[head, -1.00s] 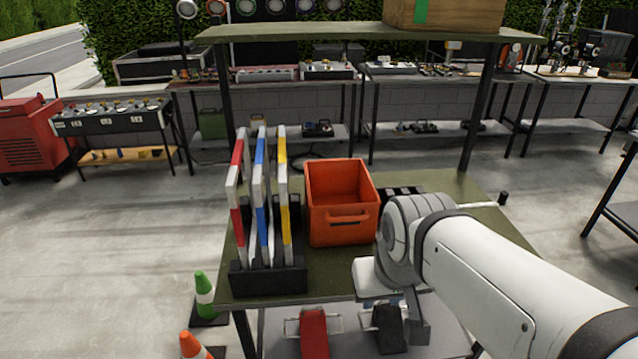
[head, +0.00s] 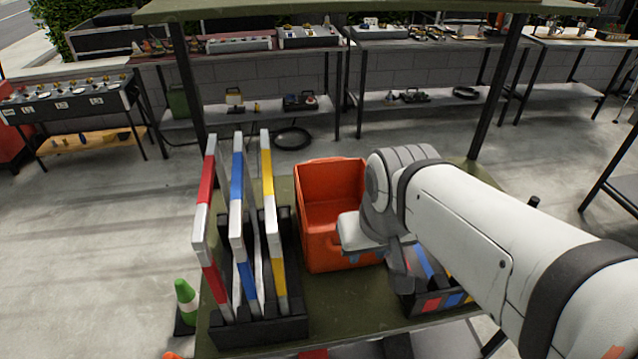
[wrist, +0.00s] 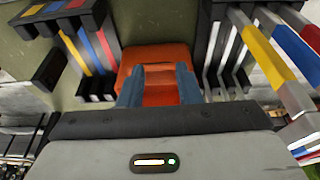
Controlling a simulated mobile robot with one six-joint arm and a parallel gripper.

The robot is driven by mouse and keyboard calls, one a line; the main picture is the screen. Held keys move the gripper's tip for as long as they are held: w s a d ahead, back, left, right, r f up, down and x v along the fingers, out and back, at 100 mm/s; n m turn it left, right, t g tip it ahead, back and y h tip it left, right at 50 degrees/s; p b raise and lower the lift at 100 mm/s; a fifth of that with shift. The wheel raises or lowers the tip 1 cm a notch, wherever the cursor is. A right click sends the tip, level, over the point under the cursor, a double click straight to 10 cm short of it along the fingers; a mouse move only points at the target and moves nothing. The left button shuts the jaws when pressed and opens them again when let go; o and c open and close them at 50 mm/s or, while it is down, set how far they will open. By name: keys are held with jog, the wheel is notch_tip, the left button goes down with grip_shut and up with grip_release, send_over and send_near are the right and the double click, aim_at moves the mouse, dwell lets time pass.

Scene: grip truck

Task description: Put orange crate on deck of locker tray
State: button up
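The orange crate (head: 318,236) stands upright and open-topped on the olive shelf of a cart, right of the striped boards. In the wrist view the crate (wrist: 156,55) lies ahead of and between the two blue-grey fingers of my gripper (wrist: 159,70). The fingers are apart, close to the crate's near side; I cannot tell whether they touch it. In the head view my wrist and arm cover the crate's right part and most of the gripper. I cannot make out for sure which surface is the locker tray's deck.
A black rack (head: 262,328) holds upright red, blue and yellow striped boards (head: 239,225) close left of the crate. A second dark rack with coloured strips (head: 440,300) is at right, under my arm. A post and upper shelf (head: 330,8) bound the cart behind. A green cone (head: 186,300) stands at left.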

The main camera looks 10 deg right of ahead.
jog(key=w+a+f+t+b, duration=0.15)
jog(key=w+a+f, duration=0.3)
jog(key=w, duration=0.85)
jog(key=w+a+f+b, duration=0.3)
jog(key=w+f, duration=0.2)
jog(key=w, duration=0.8)
jog(key=p+x, duration=0.1)
jog(key=x, duration=0.6)
jog(key=shift+w+f, duration=0.25)
jog(key=shift+d, duration=0.1)
jog(key=shift+c, duration=0.4)
grip_shut()
